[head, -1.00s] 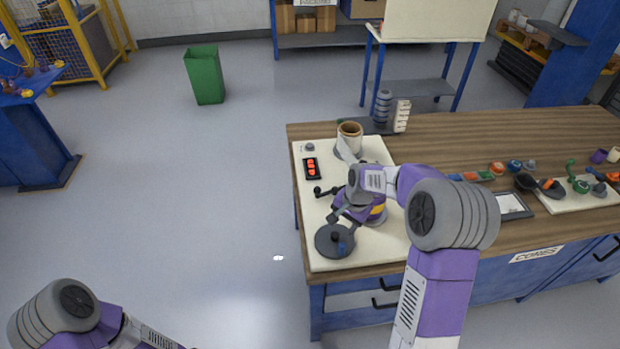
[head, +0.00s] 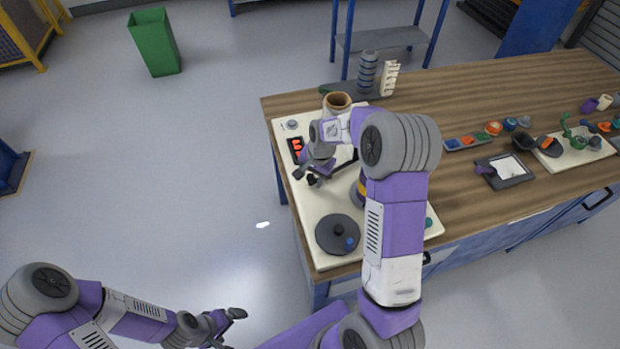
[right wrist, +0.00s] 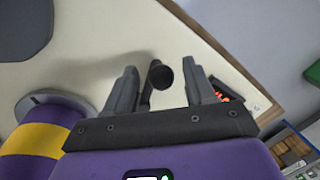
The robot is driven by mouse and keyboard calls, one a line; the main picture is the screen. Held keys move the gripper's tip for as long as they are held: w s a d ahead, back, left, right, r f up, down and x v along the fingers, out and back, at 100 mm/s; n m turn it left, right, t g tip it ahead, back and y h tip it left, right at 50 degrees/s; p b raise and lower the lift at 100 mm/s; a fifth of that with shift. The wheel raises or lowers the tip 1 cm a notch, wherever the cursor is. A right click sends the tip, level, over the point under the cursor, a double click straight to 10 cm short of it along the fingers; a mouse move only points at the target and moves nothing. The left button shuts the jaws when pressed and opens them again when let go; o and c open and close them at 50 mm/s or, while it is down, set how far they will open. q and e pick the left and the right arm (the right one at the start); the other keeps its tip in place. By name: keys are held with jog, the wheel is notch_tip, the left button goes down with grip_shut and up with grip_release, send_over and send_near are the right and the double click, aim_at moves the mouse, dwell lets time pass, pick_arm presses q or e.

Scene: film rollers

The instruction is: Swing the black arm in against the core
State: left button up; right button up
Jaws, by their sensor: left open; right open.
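The black arm's round dark knob (right wrist: 160,75) stands between the open fingers of my right gripper (head: 306,176) in the right wrist view, with a gap on each side. The arm runs back from the knob over the cream board (head: 315,207). In the head view my right gripper mostly hides it. A brown cardboard tube (head: 338,101) stands upright at the back of the board. A purple roll with a yellow band (right wrist: 25,150) stands beside the gripper; my arm mostly hides it in the head view. My left gripper (head: 231,328) is open and empty, low in front of the table.
A dark round disc (head: 338,235) with a knob lies at the board's front. A red display (head: 297,150) sits near its left edge. Grey stacked rings (head: 367,72) stand behind the board. Small parts and a tray (head: 505,171) lie to the right.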

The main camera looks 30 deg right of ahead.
jog(key=shift+w+a+f, duration=0.1)
jog(key=shift+w+f, duration=0.05)
jog(key=shift+f, duration=0.45)
grip_shut()
